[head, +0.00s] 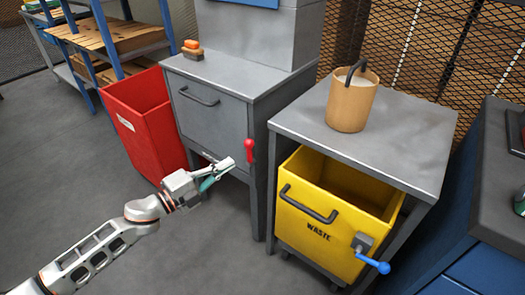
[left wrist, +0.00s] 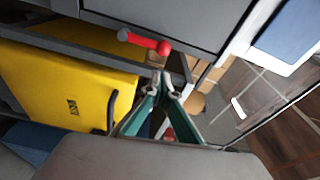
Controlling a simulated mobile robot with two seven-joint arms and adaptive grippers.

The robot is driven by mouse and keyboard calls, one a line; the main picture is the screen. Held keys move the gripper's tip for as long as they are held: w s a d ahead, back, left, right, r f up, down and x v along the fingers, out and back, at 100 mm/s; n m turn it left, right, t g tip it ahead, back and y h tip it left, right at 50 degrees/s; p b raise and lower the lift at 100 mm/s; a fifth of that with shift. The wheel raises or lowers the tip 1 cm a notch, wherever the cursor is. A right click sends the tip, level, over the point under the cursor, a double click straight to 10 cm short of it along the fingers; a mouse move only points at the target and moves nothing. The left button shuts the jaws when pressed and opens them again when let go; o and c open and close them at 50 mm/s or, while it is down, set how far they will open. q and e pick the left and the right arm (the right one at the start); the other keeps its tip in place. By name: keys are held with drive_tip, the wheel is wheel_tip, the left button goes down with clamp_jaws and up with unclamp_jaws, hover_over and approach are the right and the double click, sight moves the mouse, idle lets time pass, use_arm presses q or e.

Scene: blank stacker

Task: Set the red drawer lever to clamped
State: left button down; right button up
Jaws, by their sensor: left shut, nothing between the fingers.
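The red lever (head: 249,151) is on the right front edge of the grey drawer cabinet (head: 210,122). It looks roughly upright, with its rounded red knob at the top. In the left wrist view the red lever (left wrist: 148,42) lies sideways near the top, beside the grey drawer front (left wrist: 190,15). My left gripper (head: 230,165) is shut and empty, just left of and slightly below the lever, apart from it. In the left wrist view its fingertips (left wrist: 171,85) are below the lever. My right gripper is in neither view.
A yellow waste bin (head: 318,215) with a blue lever (head: 373,262) stands under the grey table (head: 405,140) at the right. A tan bucket (head: 350,105) stands on that table. A red bin (head: 145,120) stands left of the cabinet. Floor in front is clear.

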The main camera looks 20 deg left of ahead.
sight(251, 149)
use_arm(q)
drive_tip(key=b+x, duration=0.1)
drive_tip(key=x, duration=0.8)
drive_tip(key=shift+w, duration=0.2)
drive_tip(key=shift+w+d, duration=0.2)
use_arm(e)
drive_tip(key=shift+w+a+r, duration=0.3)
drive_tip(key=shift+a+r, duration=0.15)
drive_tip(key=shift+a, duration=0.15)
use_arm(q)
drive_tip(key=shift+a+r, duration=0.1)
